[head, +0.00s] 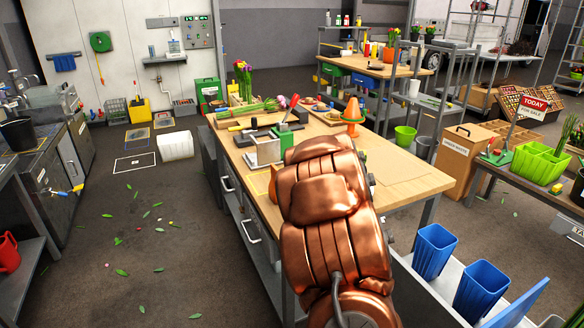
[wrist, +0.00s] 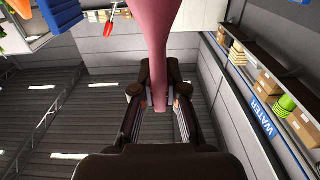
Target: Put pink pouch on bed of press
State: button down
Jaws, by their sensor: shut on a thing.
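The pink pouch (wrist: 158,25) hangs in the middle of the wrist view, wide at the top of the picture and narrowing towards my fingers. My gripper (wrist: 158,92) is shut on its narrow end. In the head view my copper-coloured arm hides the gripper and the pouch. A device that looks like the press (head: 268,150), with a pale metal box, green part and red-tipped handle, stands on the wooden workbench (head: 410,180), left of my arm. I cannot make out its bed clearly.
Tulip bunches (head: 248,107) lie at the back left of the bench. An orange cone-shaped thing (head: 352,112) stands behind my arm. Blue bins (head: 434,250) stand at the lower right. The bench's right part is bare. Leaves litter the floor at left.

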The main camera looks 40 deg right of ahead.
jog(key=w+d+f+p, duration=0.2)
jog(key=w+d+f, duration=0.2)
jog(key=w+d, duration=0.2)
jog(key=shift+w+f, duration=0.25)
jog(key=shift+w, duration=0.6)
jog(key=shift+d+f, duration=0.1)
jog(key=shift+f, duration=0.05)
jog(key=c, duration=1.2)
grip_release()
jog(key=b+v, duration=0.2)
jog(key=v, duration=1)
